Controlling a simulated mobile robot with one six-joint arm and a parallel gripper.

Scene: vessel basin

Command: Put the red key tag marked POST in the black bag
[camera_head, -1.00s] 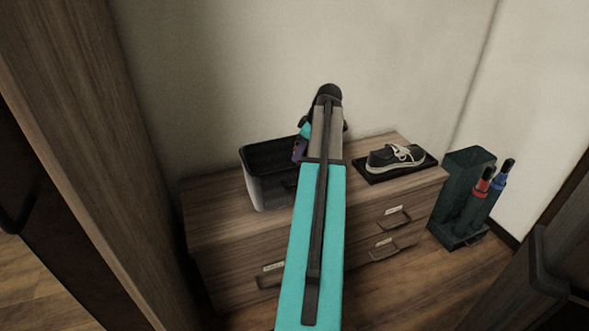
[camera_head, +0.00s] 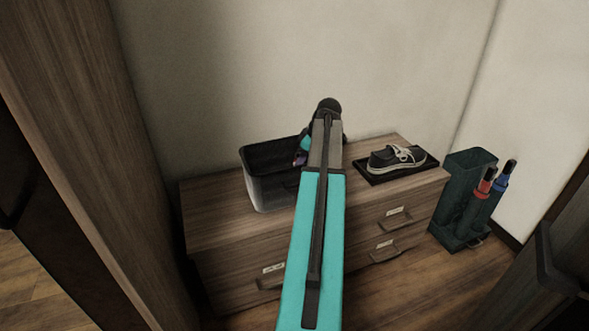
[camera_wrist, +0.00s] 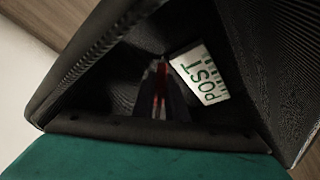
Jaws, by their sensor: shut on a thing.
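The black bag (camera_head: 266,194), an open-topped box-like holder, stands on the left part of the dresser top. In the wrist view its dark ribbed inside wall (camera_wrist: 265,50) surrounds my gripper (camera_wrist: 161,80). My gripper is shut on a thin red thing, the red key tag (camera_wrist: 162,72), seen edge-on between the fingers. A white label marked POST (camera_wrist: 200,73) in green shows just right of the fingers; I cannot tell whether it is joined to the red tag. In the head view my arm hides most of my gripper and the tag.
A dark shoe (camera_head: 396,158) sits on a black tray (camera_head: 370,177) at the right of the dresser (camera_head: 225,215). A dark green stand (camera_head: 455,205) with red and blue umbrellas is on the floor at right. A wall is close behind the dresser.

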